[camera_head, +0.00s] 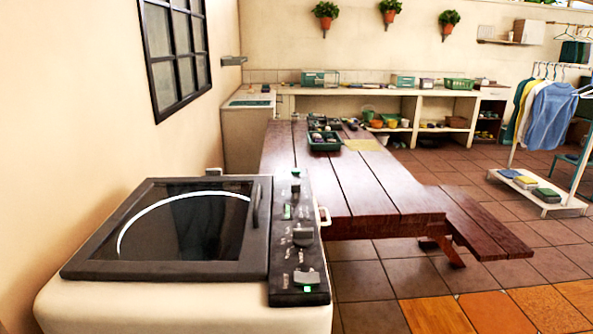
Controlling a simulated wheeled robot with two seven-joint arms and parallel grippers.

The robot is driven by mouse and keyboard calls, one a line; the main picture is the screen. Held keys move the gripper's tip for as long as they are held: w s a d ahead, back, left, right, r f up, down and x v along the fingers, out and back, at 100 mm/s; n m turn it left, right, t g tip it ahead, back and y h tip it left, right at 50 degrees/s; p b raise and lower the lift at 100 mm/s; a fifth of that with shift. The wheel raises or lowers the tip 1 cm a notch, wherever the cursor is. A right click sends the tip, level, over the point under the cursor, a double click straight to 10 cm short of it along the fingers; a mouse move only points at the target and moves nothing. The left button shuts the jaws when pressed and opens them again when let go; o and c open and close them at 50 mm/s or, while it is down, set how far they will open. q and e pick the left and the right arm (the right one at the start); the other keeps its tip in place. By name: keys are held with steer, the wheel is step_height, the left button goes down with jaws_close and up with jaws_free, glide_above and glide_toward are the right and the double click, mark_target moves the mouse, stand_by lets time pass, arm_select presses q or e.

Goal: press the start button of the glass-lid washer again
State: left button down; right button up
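The glass-lid washer (180,305) stands close at the lower left, white with a dark top. Its dark-framed glass lid (165,225) is down, with a pale ring-shaped arc showing in the glass. A dark control panel (298,240) runs along the right side of the top, with several knobs and buttons. A small green light (307,289) glows at the panel's near end, by a grey control (306,277). I cannot tell for certain which control is the start button. Neither of my grippers is in view.
A wooden picnic table (385,190) with a bench (480,225) stands just beyond the washer's right side. A dark green crate (324,141) sits on the table. A wall with a barred window (177,50) is at the left. Tiled floor (370,285) is clear at the lower right.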

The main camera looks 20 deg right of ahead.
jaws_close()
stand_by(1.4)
